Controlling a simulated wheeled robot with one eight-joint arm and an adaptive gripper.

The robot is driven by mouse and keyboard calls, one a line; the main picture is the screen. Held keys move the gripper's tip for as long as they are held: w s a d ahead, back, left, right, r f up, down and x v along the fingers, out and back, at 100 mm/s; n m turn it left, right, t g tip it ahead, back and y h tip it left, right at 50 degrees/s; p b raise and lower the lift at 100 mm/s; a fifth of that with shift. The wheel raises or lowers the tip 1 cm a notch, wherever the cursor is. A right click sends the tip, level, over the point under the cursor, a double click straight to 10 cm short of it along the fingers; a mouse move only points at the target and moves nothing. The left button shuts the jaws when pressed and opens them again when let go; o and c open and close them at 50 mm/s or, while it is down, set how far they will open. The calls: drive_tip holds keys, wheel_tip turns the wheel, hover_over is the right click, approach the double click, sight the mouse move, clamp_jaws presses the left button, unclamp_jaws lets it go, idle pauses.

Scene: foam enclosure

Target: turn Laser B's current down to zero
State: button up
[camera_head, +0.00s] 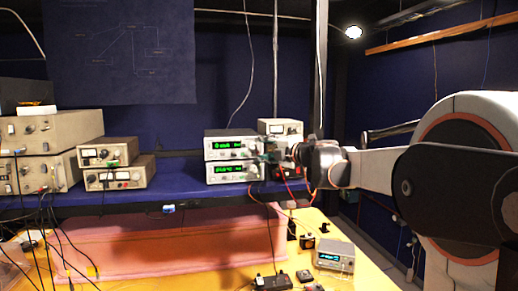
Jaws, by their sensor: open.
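Two light grey instruments with green lit displays stand stacked on the blue shelf, the upper unit (229,144) directly on the lower unit (232,170). Their labels are too small to read, so I cannot tell which belongs to Laser B. My gripper (272,152) reaches in from the right and is open at the right end of the stack. It covers part of the right side of the front panels, where knobs may be hidden. I cannot tell whether it touches a panel.
Another grey instrument (280,127) stands behind my gripper. Red and black cables (284,187) hang close below it. Older grey instruments (117,178) fill the shelf's left side. A small instrument with a blue display (334,256) sits on the yellow table (205,270). The shelf (180,180) is clear left of the stack.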

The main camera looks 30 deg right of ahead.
drive_tip(key=s, duration=0.6)
drive_tip(key=shift+d+r, duration=0.25)
drive_tip(key=shift+d, duration=0.05)
